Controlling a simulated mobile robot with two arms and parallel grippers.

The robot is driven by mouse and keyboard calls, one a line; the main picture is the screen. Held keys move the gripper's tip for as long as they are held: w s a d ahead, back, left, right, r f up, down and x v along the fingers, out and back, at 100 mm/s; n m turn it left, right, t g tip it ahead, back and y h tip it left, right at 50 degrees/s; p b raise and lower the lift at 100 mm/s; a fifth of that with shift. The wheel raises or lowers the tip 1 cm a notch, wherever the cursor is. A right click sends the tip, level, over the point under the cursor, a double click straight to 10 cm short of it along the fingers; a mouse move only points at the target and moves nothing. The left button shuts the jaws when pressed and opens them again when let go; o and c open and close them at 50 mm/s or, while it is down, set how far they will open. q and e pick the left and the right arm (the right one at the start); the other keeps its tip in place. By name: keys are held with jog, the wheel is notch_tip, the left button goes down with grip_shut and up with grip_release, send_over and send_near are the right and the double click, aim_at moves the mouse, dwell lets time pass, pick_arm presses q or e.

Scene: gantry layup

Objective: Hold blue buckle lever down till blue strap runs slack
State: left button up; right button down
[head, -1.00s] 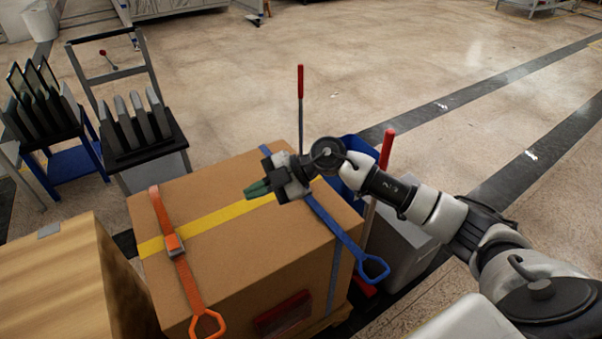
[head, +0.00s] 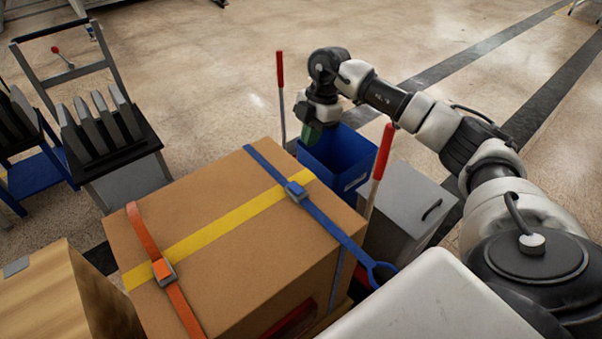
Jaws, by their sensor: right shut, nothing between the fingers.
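The blue strap (head: 330,222) lies across the top of the big cardboard box (head: 225,255). Its blue buckle (head: 296,191) sits on the strap where it crosses the yellow tape; whether its lever is up or down is too small to tell. The strap's blue loop end (head: 381,272) hangs at the box's near right edge. My right gripper (head: 311,132) points down beyond the box's far right side, at the blue bin (head: 338,158), clear of the buckle. It is shut and empty. My left gripper is not in view.
An orange strap (head: 145,235) with its own buckle (head: 163,271) crosses the box at the left. Two red-handled poles stand at the box's right (head: 383,152) and far side (head: 281,70). A grey cabinet (head: 405,200) stands beside the blue bin. Open floor lies behind.

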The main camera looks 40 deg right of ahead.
aim_at(298, 191)
jog(key=x, duration=0.4)
jog(key=b+x, duration=0.1)
jog(key=x, duration=0.7)
jog(key=shift+d+f, duration=0.15)
jog(key=shift+f, duration=0.35)
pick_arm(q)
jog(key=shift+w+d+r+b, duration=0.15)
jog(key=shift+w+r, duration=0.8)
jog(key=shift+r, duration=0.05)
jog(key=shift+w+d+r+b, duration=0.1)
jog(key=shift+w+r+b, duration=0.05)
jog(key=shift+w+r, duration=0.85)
pick_arm(e)
jog(key=shift+f, duration=0.5)
jog(key=shift+f, duration=0.1)
